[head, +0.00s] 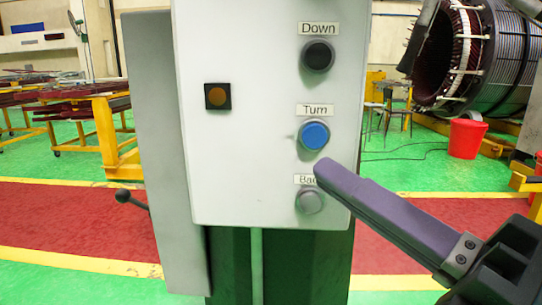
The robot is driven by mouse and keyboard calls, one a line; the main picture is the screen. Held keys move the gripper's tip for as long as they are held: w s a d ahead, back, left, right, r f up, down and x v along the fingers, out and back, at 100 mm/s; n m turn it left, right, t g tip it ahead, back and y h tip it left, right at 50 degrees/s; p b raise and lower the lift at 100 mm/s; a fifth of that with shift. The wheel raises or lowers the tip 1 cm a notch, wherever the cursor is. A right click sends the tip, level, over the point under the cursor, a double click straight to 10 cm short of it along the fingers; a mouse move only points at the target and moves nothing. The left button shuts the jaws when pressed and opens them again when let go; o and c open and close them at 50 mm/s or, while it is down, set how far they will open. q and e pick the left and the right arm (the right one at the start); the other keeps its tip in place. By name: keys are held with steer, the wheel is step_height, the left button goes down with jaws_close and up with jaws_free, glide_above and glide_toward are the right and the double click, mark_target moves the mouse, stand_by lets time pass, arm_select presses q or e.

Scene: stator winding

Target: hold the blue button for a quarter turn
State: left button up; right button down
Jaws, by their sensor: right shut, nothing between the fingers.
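The blue button (314,135) sits on the white control panel (250,120), under a label reading "Turn". My right gripper (330,172) comes in from the lower right with its purple-grey fingers shut and empty. Its tip shows just below the blue button and overlaps the partly hidden label above the grey button (310,201). In this view the tip does not cover the blue button, and I cannot tell how far it is from the panel. My left gripper is not in view.
A black button (318,56) labelled "Down" is above the blue one. A square orange-centred switch (218,96) is on the panel's left. A large stator (475,55), a red bucket (467,138) and yellow carts (108,130) stand behind on the green floor.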

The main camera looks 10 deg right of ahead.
glide_toward(314, 136)
steer(key=shift+w+a+r, duration=0.35)
steer(key=shift+w+a, duration=0.3)
steer(key=shift+a, duration=0.1)
steer(key=shift+w+a+r, duration=0.35)
steer(key=shift+w+a, duration=0.35)
steer(key=shift+a, duration=0.1)
steer(key=shift+w+a+r, duration=0.3)
steer(key=shift+w+a, duration=0.35)
steer(key=shift+a, duration=0.1)
stand_by(0.5)
steer(key=shift+w+d, duration=0.1)
steer(key=shift+w, duration=0.3)
